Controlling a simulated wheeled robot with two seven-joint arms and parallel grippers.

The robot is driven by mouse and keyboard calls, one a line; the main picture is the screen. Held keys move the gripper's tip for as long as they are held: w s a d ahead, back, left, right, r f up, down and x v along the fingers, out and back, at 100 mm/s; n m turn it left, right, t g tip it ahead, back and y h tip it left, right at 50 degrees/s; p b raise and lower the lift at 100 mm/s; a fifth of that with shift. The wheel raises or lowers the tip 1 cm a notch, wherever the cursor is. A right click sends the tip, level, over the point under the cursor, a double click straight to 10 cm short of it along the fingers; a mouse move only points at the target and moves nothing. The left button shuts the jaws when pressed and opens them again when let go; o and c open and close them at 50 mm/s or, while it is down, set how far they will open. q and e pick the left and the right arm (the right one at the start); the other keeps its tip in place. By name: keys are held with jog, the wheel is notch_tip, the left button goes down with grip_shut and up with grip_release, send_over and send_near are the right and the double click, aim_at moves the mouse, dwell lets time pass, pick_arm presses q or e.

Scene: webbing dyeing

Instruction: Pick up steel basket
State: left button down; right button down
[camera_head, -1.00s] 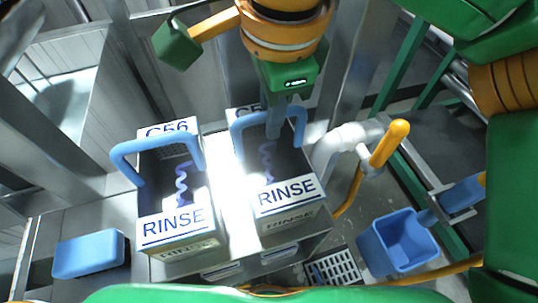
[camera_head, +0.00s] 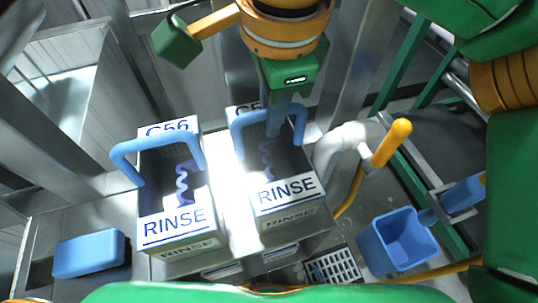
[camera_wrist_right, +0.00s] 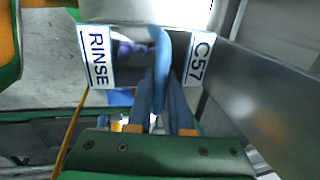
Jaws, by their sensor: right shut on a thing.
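Two white-fronted rinse tanks stand side by side, the left one (camera_head: 172,224) marked C56 and the right one (camera_head: 287,191) marked C57 in the wrist view. A steel basket with a blue handle (camera_head: 237,133) sits in the right tank, its body mostly in shadow. My right gripper (camera_head: 279,122) comes down over this tank and is shut on the blue handle, which also shows between its fingers in the right wrist view (camera_wrist_right: 160,58). Another blue handle (camera_head: 127,158) arches over the left tank, with wavy purple webbing (camera_head: 182,184) below it. My left gripper is not seen.
A blue block (camera_head: 89,254) lies at the lower left. A white pipe with a yellow-orange handle (camera_head: 392,143) stands close to the right of the right tank. A blue bin (camera_head: 399,241) and a floor grate (camera_head: 334,267) lie at the lower right.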

jog(key=shift+r, duration=0.1)
dwell(0.4)
notch_tip(320, 180, up, 10)
jog(key=p, duration=0.3)
jog(key=shift+s, duration=0.1)
